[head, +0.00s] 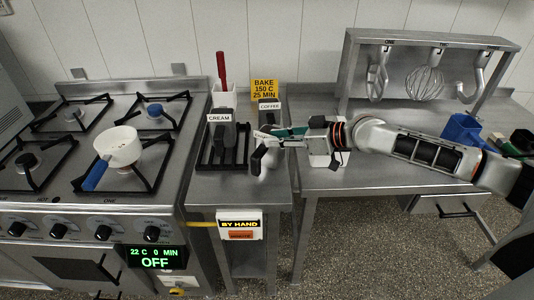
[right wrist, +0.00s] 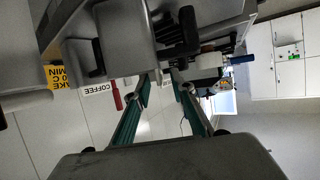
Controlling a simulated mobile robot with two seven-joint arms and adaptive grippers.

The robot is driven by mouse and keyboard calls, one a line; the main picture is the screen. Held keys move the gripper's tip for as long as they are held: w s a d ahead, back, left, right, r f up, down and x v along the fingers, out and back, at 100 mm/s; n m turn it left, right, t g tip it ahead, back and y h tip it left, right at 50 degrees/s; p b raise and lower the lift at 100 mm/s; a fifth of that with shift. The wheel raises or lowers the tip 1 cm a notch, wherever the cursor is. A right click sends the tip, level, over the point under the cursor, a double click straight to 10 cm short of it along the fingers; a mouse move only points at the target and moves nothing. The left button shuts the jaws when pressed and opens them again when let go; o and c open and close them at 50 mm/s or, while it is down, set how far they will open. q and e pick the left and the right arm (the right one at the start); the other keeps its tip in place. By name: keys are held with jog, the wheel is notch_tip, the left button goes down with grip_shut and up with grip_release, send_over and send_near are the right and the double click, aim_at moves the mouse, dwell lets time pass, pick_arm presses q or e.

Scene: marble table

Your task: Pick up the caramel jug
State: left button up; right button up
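A grey metal jug with a black handle (head: 258,159) stands at the right of the steel counter, by the seam with the marble table's bench. A white label on it is mostly covered, so I cannot read its name. My right gripper (head: 283,136) reaches in from the right at the jug's top. In the right wrist view the jug (right wrist: 124,32) and its handle lie just past the fingertips (right wrist: 160,76), which are apart with a gap between them. I cannot tell whether they touch the handle. My left gripper is not in view.
The CREAM jug (head: 222,135) stands on a black rack at left, and the COFFEE jug (head: 269,115) stands behind. A stove with a white pan (head: 117,146) is on the left. A utensil rack (head: 432,40) and a blue container (head: 462,130) are on the right.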

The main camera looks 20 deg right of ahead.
aim_at(256, 138)
jog(key=x, duration=0.4)
jog(key=shift+w, duration=0.1)
jog(key=shift+c, duration=0.5)
grip_shut()
notch_tip(256, 138, up, 20)
jog(key=p, duration=0.1)
dwell(0.5)
